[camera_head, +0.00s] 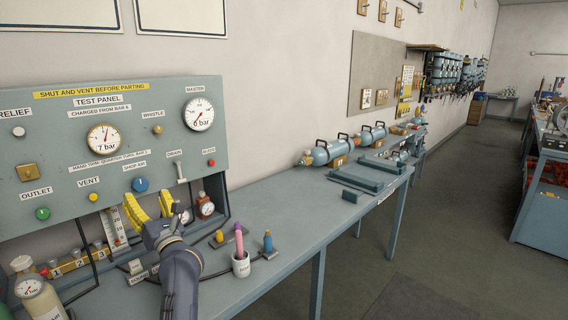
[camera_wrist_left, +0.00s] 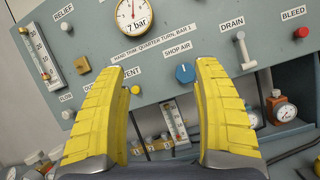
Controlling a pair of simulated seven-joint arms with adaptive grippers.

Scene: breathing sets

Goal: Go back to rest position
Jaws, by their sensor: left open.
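My left gripper (camera_head: 150,207) has two yellow fingers held apart with nothing between them. It is in front of the lower part of the grey-blue test panel (camera_head: 65,138), just below the blue shop air knob (camera_head: 140,184). In the left wrist view, the open fingers (camera_wrist_left: 157,75) frame the panel, with the blue knob (camera_wrist_left: 185,73) showing between them. The drain lever (camera_wrist_left: 245,50) and the red bleed knob (camera_wrist_left: 301,33) are to the right of the fingers. My right gripper is not in view.
A white cup (camera_head: 241,265) holding a pink item stands on the bench (camera_head: 300,212) right of my forearm. A cream bottle (camera_head: 22,264) and a gauge (camera_head: 30,286) are at the lower left. Blue cylinders (camera_head: 325,152) lie farther back. The bench's middle is mostly clear.

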